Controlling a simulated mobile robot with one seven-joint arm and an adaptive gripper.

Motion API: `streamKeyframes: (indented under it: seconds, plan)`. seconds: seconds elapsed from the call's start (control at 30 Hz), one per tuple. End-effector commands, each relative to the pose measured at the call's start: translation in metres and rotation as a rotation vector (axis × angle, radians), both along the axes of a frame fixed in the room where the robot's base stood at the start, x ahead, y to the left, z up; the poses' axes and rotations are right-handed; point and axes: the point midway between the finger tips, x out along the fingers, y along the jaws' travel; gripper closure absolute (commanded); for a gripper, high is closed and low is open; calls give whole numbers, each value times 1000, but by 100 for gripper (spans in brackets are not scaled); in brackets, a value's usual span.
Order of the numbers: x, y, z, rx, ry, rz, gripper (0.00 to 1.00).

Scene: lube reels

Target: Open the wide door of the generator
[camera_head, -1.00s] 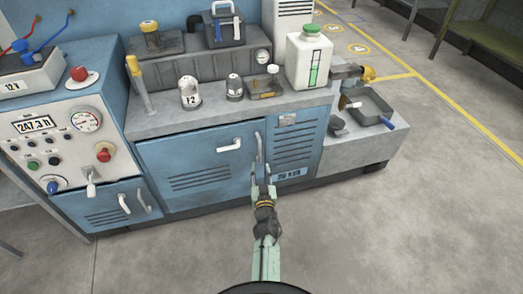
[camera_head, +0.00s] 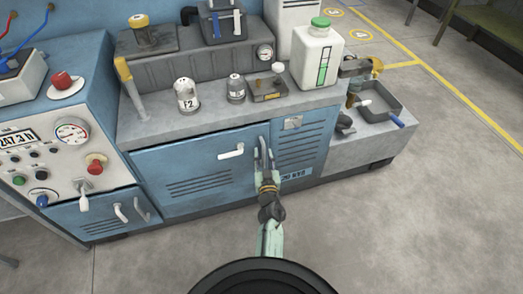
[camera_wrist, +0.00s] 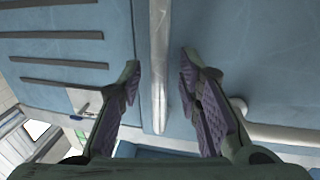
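The generator's wide blue door (camera_head: 195,172) is in the middle of the cabinet front, with louvres low on it. It looks shut. It has a white lever latch (camera_head: 231,151) and an upright grey handle (camera_head: 263,150) near its right edge. My gripper (camera_head: 263,158) is at this upright handle. In the wrist view, the handle bar (camera_wrist: 159,60) runs between the two open fingers (camera_wrist: 157,85), with a visible gap on each side. The white latch (camera_wrist: 280,133) shows right of the fingers there. The fingers partly hide the lower handle in the head view.
A narrow louvred panel (camera_head: 301,148) is right of the door. A smaller door (camera_head: 108,217) with handles is at the left, under the gauge panel. Jars and a white bottle (camera_head: 316,55) stand on the top. The floor in front is clear.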

Motion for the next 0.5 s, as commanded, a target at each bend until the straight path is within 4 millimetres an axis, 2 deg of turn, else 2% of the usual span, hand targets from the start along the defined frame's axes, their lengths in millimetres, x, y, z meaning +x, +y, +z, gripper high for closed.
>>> streamKeyframes:
  seconds: [0.33,0.5]
  plan:
    - [0,-1,0,0,0,0,68]
    - [0,-1,0,0,0,0,79]
